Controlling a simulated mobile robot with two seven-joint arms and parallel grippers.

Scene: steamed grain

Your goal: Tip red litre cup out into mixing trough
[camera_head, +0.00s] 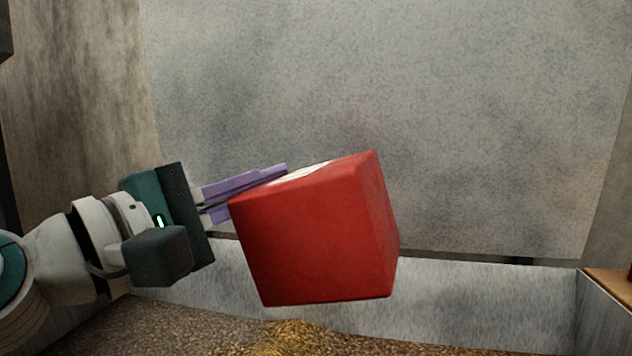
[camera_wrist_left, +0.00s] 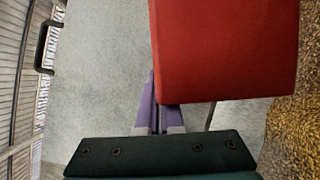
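The red litre cup (camera_head: 315,235) is a box-shaped cup held tilted in the air in the head view. A whitish patch shows on its upper side, and its inside is hidden. My left gripper (camera_head: 240,188) has its purple fingers closed together at the cup's upper left edge. The cup also fills the upper right of the left wrist view (camera_wrist_left: 225,50). The mixing trough (camera_head: 480,295) has grey walls and lies below the cup. Brown grain (camera_head: 180,332) covers its floor, with a yellower heap under the cup. My right gripper is not in view.
A large plain grey wall or panel (camera_head: 450,110) stands behind the trough. A wooden surface (camera_head: 612,282) with a bit of something red is at the right edge. A dark handle (camera_wrist_left: 44,47) shows at the upper left of the left wrist view.

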